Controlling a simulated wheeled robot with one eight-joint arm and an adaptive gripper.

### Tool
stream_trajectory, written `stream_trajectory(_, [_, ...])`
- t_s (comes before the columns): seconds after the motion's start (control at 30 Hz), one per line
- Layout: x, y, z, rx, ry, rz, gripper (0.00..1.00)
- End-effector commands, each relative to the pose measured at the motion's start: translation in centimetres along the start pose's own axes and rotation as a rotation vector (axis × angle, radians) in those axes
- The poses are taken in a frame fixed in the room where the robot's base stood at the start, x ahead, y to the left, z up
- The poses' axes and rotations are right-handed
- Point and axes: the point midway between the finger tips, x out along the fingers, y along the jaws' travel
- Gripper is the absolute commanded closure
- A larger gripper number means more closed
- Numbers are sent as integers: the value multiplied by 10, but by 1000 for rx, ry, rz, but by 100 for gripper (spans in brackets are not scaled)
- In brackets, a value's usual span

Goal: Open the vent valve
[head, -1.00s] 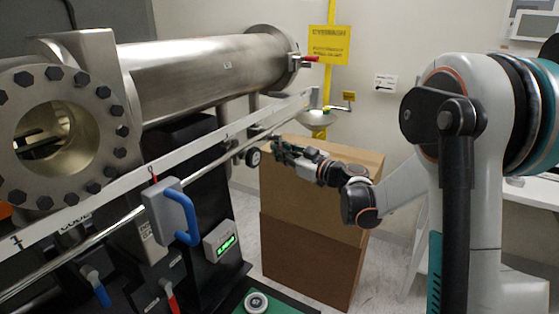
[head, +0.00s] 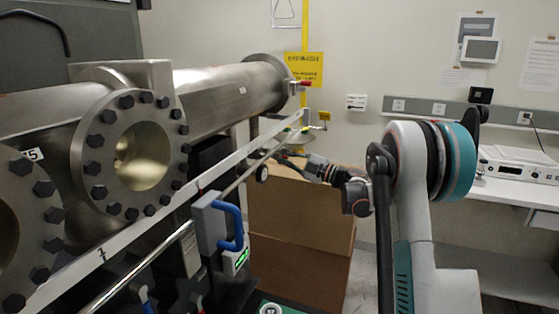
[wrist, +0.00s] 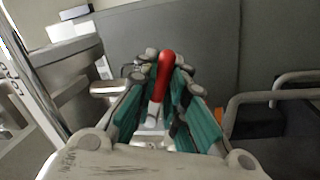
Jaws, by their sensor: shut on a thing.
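In the wrist view, a red valve handle (wrist: 165,68) with a pale lower end stands between the green-sided fingers of my gripper (wrist: 165,88). My gripper is shut on it. In the head view, my gripper (head: 287,155) is at the far end of the white rail, beside the round black-and-white wheel and below the steel cylinder. The handle it holds cannot be made out there. A separate small red lever (head: 304,84) sits at the far end of the cylinder, above my gripper.
The steel cylinder (head: 215,97) and bolted flange (head: 92,150) fill the left. A white rail (head: 150,222) runs along the front. A cardboard box (head: 300,215) stands beneath my gripper. A bench (head: 525,195) with an instrument is at right.

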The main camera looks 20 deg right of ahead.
Motion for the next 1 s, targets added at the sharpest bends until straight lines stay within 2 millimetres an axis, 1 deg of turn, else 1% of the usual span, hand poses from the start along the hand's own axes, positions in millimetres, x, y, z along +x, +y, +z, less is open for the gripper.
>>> stream_trajectory(0.2, [1, 6, -1, -132, 27, -2, 100])
stream_trajectory(0.4, [1, 9, -1, -198, 40, -4, 100])
stream_trajectory(0.6, [1, 10, -2, -226, 47, -5, 100])
stream_trajectory(1.0, [2, 10, -2, -229, 48, -5, 100])
